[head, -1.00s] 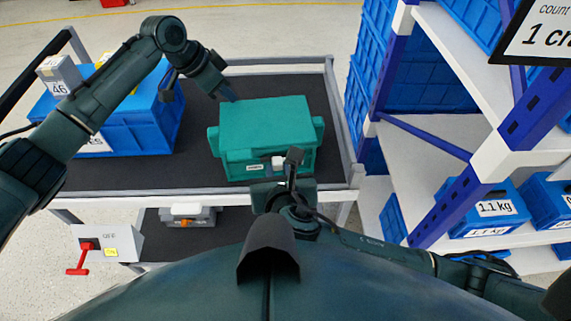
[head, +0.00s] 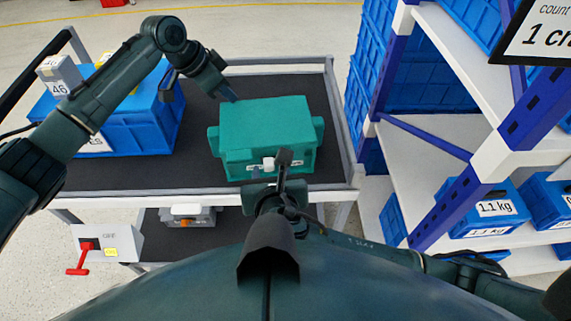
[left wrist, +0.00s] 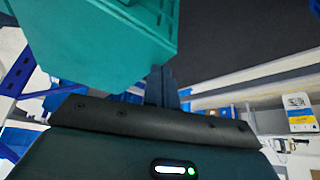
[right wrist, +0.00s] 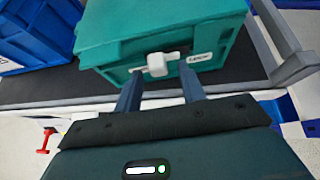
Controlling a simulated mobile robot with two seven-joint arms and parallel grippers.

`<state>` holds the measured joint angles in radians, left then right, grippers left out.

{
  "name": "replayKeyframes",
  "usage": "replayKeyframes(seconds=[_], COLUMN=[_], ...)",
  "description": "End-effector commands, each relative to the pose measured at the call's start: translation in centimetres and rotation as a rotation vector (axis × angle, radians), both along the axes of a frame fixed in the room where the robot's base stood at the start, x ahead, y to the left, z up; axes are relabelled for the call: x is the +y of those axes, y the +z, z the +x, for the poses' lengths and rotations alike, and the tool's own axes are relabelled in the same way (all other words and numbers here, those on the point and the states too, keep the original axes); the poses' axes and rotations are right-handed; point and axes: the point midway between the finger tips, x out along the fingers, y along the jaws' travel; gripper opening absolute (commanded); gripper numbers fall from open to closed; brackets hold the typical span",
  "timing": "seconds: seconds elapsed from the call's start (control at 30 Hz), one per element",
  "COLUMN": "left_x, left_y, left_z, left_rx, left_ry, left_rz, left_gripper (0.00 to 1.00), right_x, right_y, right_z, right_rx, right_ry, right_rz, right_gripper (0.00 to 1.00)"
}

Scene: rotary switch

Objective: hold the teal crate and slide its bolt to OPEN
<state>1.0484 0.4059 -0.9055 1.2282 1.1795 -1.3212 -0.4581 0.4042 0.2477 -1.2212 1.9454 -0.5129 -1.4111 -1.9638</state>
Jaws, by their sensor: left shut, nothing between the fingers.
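The teal crate (head: 265,122) stands upright on the cart's dark top, lid closed. Its white bolt knob (right wrist: 157,65) is near the middle of the front face. A white label (right wrist: 199,58) sits right of the knob; its text is too small to read surely. My right gripper (right wrist: 161,82) is open at the crate's front, with the knob showing between its two fingers; I cannot tell whether they touch it. My left gripper (head: 231,96) is shut and empty by the crate's back left corner. In the left wrist view its fingers (left wrist: 160,72) appear close beside the crate's wall.
A blue crate (head: 140,120) stands on the cart left of the teal one. The cart's rail (head: 335,110) runs along the right side. Shelves with blue crates (head: 480,205) stand further right. A grey box with a red lever (head: 88,245) is at the lower left.

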Motion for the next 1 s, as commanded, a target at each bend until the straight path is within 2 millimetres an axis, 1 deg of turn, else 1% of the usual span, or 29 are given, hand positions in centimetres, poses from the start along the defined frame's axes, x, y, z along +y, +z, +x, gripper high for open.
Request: replayKeyframes(seconds=[0.03,0.23,0.8,1.0], left_x=[0.1,0.1,0.1,0.1], left_y=[-0.9,-0.9,-0.9,-0.9], left_z=[-0.4,-0.4,-0.4,-0.4], left_rx=[0.018,0.018,0.018,0.018], left_ry=[-0.001,-0.001,-0.001,-0.001], left_rz=[0.011,0.011,0.011,0.011], left_gripper=[0.0,0.0,0.0,0.0], right_x=[0.0,0.0,-0.4,-0.4], right_y=[-0.1,0.1,2.2,2.3], right_z=[0.0,-0.4,-4.2,-4.4], right_rx=[0.0,0.0,-0.001,0.0], right_ry=[0.0,0.001,0.0,0.0], right_rz=[0.0,0.0,0.001,0.0], right_gripper=[0.4,0.4,0.4,0.4])
